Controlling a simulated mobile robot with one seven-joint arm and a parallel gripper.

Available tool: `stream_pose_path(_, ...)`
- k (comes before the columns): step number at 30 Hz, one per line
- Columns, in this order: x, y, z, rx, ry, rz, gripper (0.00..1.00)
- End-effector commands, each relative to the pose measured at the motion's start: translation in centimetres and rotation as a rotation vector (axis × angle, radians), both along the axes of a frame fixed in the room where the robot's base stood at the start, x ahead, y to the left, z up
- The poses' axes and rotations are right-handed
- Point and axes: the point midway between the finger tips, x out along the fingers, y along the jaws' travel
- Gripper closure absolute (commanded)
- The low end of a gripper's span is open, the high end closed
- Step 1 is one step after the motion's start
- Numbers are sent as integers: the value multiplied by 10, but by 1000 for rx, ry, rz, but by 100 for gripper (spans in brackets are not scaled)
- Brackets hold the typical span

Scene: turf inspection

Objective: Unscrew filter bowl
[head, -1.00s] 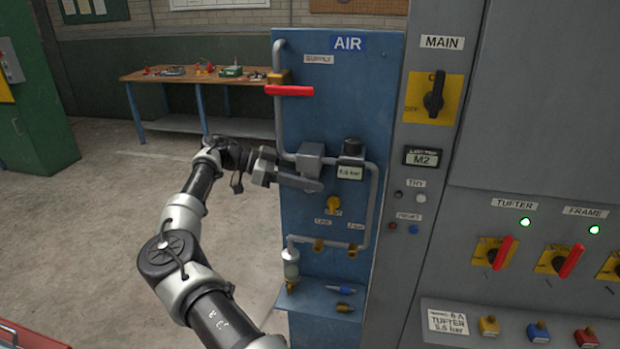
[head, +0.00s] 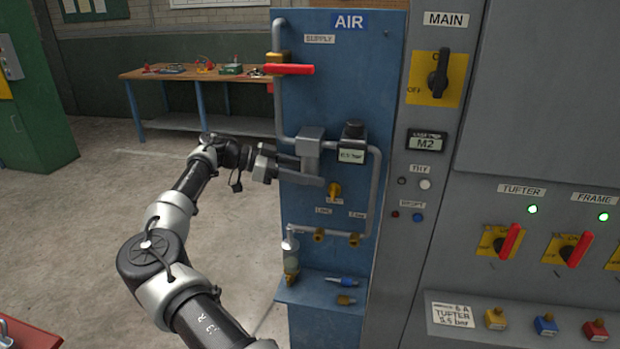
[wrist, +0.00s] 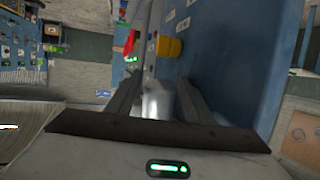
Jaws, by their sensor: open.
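The grey filter body (head: 310,138) sits in the pipework on the blue AIR panel, just left of the regulator. In the wrist view, a silver-grey cylinder, which looks like the filter bowl (wrist: 158,103), stands between my gripper's fingers. My gripper (wrist: 159,82) is open, with one finger on each side of it. Whether either finger touches it, I cannot tell. In the head view my gripper (head: 302,173) reaches in from the left just below the filter body, and its near finger hides most of the bowl.
The regulator (head: 352,143) with its pressure display and the yellow knob (head: 334,190) are close on the right. The red supply handle (head: 290,69) is above. A glass-bodied fitting (head: 291,262) and a small shelf (head: 318,294) with loose parts are below. Free floor lies left.

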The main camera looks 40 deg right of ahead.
Motion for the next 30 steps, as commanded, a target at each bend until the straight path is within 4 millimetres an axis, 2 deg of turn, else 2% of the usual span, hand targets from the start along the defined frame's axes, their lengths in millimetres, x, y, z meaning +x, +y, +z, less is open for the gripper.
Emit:
stream_pose_path(2,1,2,-4,0,-2,40,50)
stream_pose_path(24,3,3,-3,1,-4,346,50)
stream_pose_path(30,4,3,-1,-1,-1,386,50)
